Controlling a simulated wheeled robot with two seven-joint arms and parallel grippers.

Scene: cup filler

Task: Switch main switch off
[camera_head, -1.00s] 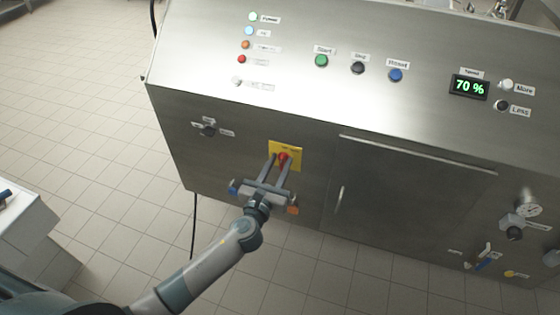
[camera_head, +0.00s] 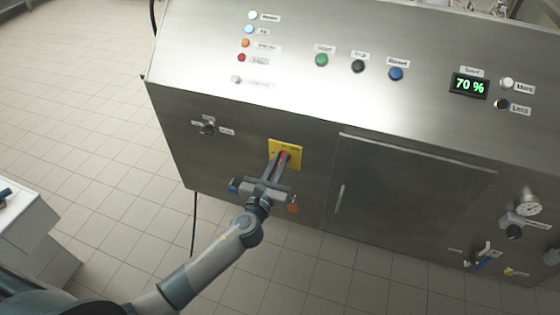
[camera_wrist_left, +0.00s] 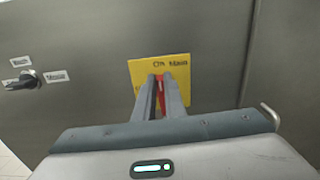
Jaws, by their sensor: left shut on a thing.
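The main switch is a red knob (camera_head: 284,155) on a yellow plate (camera_head: 291,147) on the front of the steel machine. In the left wrist view the yellow plate (camera_wrist_left: 190,72) reads "ON Main", and a strip of the red knob (camera_wrist_left: 160,88) shows between the fingers. My left gripper (camera_head: 277,163) is shut on the red knob, with a finger on each side of it. It also shows in the left wrist view (camera_wrist_left: 163,92). The fingers hide most of the knob, so its exact turn position cannot be told. My right gripper is not in view.
A black selector knob (camera_head: 208,128) is left of the plate. A cabinet door with a handle (camera_head: 339,197) is to the right. Above are coloured lamps, buttons (camera_head: 321,60) and a display (camera_head: 469,86) reading 70 %.

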